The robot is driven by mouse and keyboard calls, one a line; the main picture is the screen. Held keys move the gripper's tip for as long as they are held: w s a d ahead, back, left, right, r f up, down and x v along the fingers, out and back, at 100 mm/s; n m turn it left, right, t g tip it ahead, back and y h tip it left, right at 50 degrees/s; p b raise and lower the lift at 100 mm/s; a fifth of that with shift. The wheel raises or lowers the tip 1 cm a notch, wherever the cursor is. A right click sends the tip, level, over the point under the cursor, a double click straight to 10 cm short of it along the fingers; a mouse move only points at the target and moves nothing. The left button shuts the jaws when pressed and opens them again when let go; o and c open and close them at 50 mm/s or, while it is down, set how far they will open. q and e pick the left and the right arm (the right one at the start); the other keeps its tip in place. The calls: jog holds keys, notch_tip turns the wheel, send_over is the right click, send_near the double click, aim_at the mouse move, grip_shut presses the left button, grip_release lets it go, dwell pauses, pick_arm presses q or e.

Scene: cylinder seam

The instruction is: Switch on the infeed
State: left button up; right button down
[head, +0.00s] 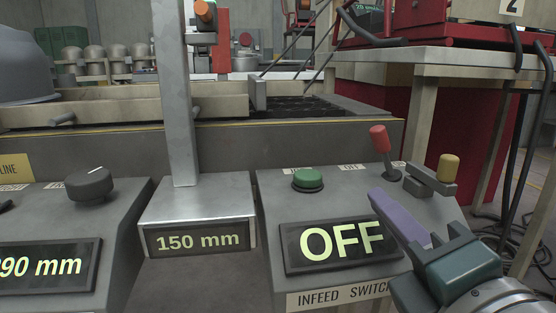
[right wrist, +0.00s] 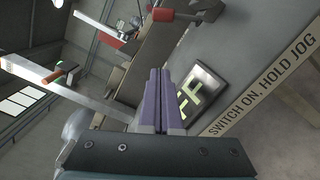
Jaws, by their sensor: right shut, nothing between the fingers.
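The infeed switch console (head: 350,186) stands at the right in the head view, with a lit display (head: 342,242) reading OFF. On its top are a green button (head: 308,179), a red-handled lever (head: 380,140) leaning back to the left, and a yellow knob (head: 448,168) on a grey arm. My right gripper (head: 376,196) is shut and empty, its purple fingers over the display's right side, in front of the red lever and apart from it. In the right wrist view its fingers (right wrist: 158,72) cover part of the display (right wrist: 203,92). My left gripper is not in view.
A grey post on a box (head: 197,212) reading 150 mm stands left of the console. Another console with a black dial (head: 89,184) is farther left. A bench (head: 460,58) stands behind at the right, with hanging cables (head: 543,90) beside it.

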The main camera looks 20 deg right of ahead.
aim_at(349, 193)
jog(key=x, duration=1)
jog(key=shift+r, duration=0.15)
jog(key=d, duration=0.1)
jog(key=d+r+p, duration=0.1)
jog(key=d, duration=0.1)
jog(key=shift+r, duration=0.15)
jog(key=shift+s+d+r, duration=0.1)
jog(key=shift+d, duration=0.25)
